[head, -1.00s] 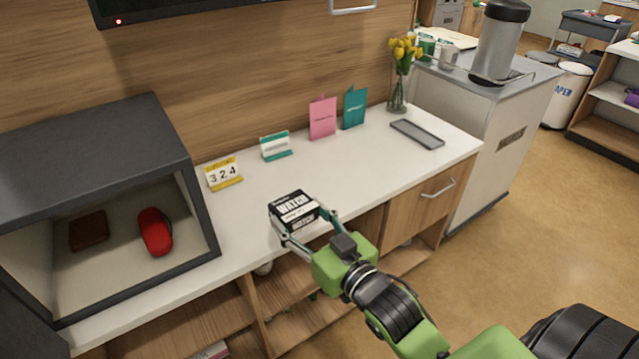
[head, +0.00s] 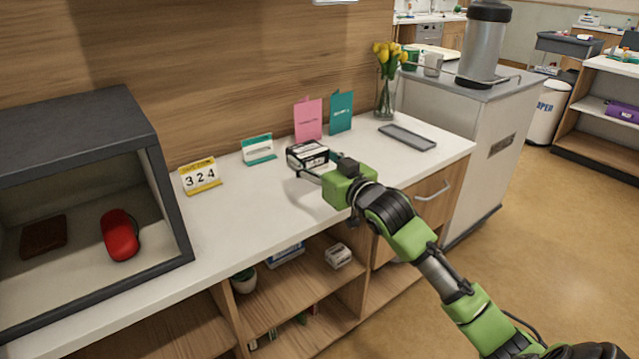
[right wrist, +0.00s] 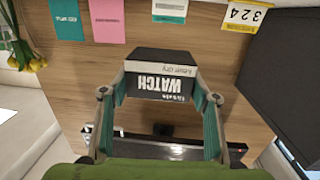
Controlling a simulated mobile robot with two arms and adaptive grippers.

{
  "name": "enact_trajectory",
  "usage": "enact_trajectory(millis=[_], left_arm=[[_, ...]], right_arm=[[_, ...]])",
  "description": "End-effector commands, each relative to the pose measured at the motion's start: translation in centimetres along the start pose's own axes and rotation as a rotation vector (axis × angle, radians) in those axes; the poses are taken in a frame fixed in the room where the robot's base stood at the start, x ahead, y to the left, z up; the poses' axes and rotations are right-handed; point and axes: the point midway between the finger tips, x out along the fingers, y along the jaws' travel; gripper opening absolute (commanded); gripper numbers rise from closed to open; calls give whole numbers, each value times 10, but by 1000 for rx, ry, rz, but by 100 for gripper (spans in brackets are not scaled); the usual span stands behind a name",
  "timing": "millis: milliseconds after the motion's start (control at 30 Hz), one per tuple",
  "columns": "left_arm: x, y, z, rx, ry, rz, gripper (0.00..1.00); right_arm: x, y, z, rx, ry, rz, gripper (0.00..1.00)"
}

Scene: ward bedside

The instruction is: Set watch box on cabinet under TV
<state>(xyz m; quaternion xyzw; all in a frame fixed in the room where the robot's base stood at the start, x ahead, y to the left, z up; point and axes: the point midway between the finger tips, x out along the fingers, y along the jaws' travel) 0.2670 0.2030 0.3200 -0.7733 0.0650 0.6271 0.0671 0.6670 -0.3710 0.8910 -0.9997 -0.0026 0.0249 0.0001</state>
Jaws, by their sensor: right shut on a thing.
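The watch box (head: 308,154) is a small black and white box at the back middle of the white cabinet top (head: 237,215). My right gripper (head: 316,167) is shut on it from the front right. In the right wrist view, the box (right wrist: 160,80) with the word WATCH sits between the two fingers of the right gripper (right wrist: 160,88). I cannot tell whether the box touches the cabinet top. The TV is out of view. My left gripper is not in view.
A calendar (head: 200,176), a teal and white card (head: 258,149), a pink card (head: 308,119) and a teal card (head: 341,112) stand along the back. A flower vase (head: 385,98) and grey tray (head: 407,137) are to the right. A dark open box (head: 78,128) stands left.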

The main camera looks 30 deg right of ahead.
Motion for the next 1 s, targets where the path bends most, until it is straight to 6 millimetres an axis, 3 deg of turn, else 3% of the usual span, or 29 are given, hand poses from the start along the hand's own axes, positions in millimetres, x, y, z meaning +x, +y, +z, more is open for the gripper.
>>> enact_trajectory(millis=[67, 100, 300, 500, 733, 1000], left_arm=[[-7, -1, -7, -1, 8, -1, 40], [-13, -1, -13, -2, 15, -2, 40], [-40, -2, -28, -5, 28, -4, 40], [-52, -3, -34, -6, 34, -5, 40], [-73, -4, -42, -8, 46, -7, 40], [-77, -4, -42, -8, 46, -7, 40]], right_arm=[[13, 18, 10, -4, -1, 4, 32], [17, 21, 22, -1, -4, 1, 32], [34, 42, 51, -1, 0, 1, 32], [41, 48, 61, -2, 2, -1, 32], [44, 50, 92, 1, 1, -2, 32], [44, 50, 94, -1, 2, -2, 32]])
